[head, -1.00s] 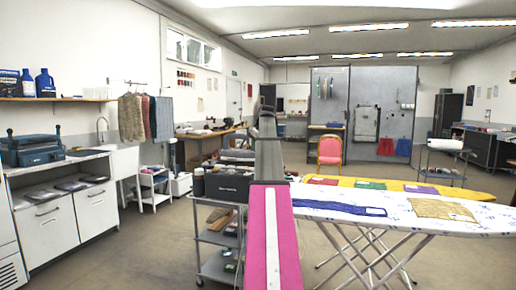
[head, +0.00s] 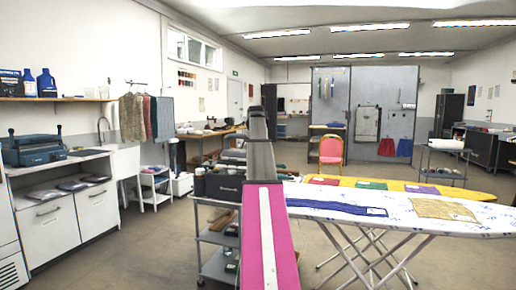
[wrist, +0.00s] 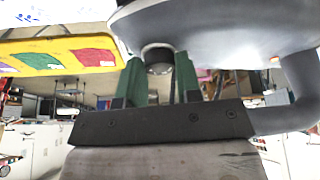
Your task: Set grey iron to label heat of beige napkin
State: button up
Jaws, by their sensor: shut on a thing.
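The beige napkin (head: 445,209) lies flat on the right part of the white patterned ironing board (head: 335,194). No label writing on it is legible at this size. In the wrist view a large smooth grey body with a handle loop at right, which looks like the grey iron (wrist: 225,35), fills the top. My gripper (wrist: 162,72) has green fingers, shut on the iron at a round, dark-rimmed part between them. Its heat marks are not visible. In the head view my arm hides the gripper and the iron.
A blue cloth (head: 335,207) lies left of the napkin. Behind is a yellow board (head: 455,192) with red, green and purple cloths. A grey cart (head: 215,237) with a black box stands left of the ironing board. Floor at left is open.

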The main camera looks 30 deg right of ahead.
dwell(0.3)
jog(key=o, duration=0.9)
jog(key=shift+o, duration=0.2)
jog(key=v, duration=1)
jog(key=shift+r, duration=0.4)
jog(key=shift+a, duration=0.15)
